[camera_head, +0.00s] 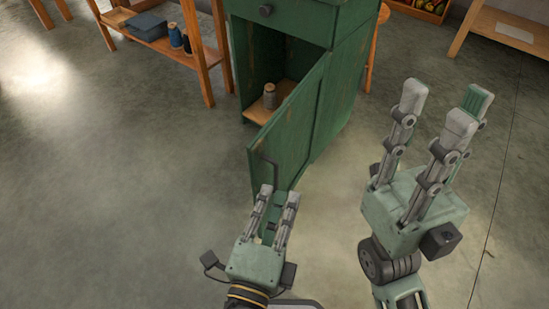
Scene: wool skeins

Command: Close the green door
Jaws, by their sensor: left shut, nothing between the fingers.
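The green door (290,134) hangs open on the green cabinet (339,90), swung out toward me, with the dark inside of the cabinet showing to its left. My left gripper (278,192) is shut and empty at the door's lower front edge; I cannot tell whether it touches the door. My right gripper (440,108) is open and empty, raised over the floor to the right of the cabinet.
A wooden rack (192,40) with blue spools and folded cloth stands at the back left. A wooden table (500,32) stands at the back right. The floor around the door is clear.

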